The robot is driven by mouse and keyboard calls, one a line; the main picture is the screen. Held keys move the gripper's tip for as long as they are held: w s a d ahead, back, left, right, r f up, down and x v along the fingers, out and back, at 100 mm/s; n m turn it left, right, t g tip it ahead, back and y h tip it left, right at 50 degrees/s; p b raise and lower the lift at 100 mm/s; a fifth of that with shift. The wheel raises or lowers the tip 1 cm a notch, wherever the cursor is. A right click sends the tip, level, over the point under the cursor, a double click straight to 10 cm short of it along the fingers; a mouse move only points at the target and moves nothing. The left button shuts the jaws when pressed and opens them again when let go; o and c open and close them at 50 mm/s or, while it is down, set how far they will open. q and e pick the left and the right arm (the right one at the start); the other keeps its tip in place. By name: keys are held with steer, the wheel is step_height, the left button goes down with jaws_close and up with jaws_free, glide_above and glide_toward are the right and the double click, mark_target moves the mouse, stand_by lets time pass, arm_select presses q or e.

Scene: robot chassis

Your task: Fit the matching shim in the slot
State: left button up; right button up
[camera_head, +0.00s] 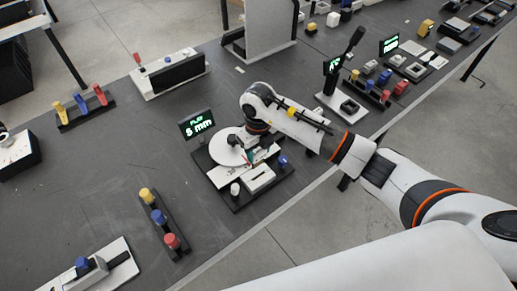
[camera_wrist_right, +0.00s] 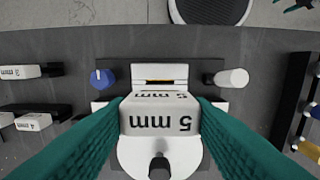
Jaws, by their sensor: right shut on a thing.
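My right gripper (camera_wrist_right: 160,112) has teal fingers, shut on a white shim (camera_wrist_right: 160,122) whose "5 mm" label shows upside down in the wrist view. The white slotted block (camera_wrist_right: 160,74) lies just ahead of the shim, with a dark and yellowish line across it. It also shows in the head view (camera_head: 259,179), near the gripper (camera_head: 262,155). I cannot tell whether shim and block touch. A display (camera_head: 198,125) reads "5 mm". Other shims marked "3 mm" (camera_wrist_right: 22,72) and "4 mm" (camera_wrist_right: 34,122) lie at the wrist view's left. My left gripper is not in view.
A blue knob (camera_wrist_right: 102,78) and a white knob (camera_wrist_right: 232,78) flank the slotted block. A rack with yellow, blue and red pegs (camera_head: 160,218) stands left of the station. The grey tabletop (camera_head: 110,165) farther left is largely bare.

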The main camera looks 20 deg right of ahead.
mark_target(258, 165)
steer(key=shift+f+b, duration=0.55)
steer(key=shift+f, duration=0.4)
steer(key=shift+f+b, duration=1.45)
steer(key=shift+f, duration=0.3)
steer(key=shift+f+b, duration=2)
steer(key=shift+f, duration=0.05)
steer(key=o, duration=1.1)
steer(key=shift+c, duration=0.2)
steer(key=shift+r, duration=0.1)
step_height(258, 165, up, 12)
steer(key=shift+f+b, duration=0.1)
steer(key=shift+b, duration=0.85)
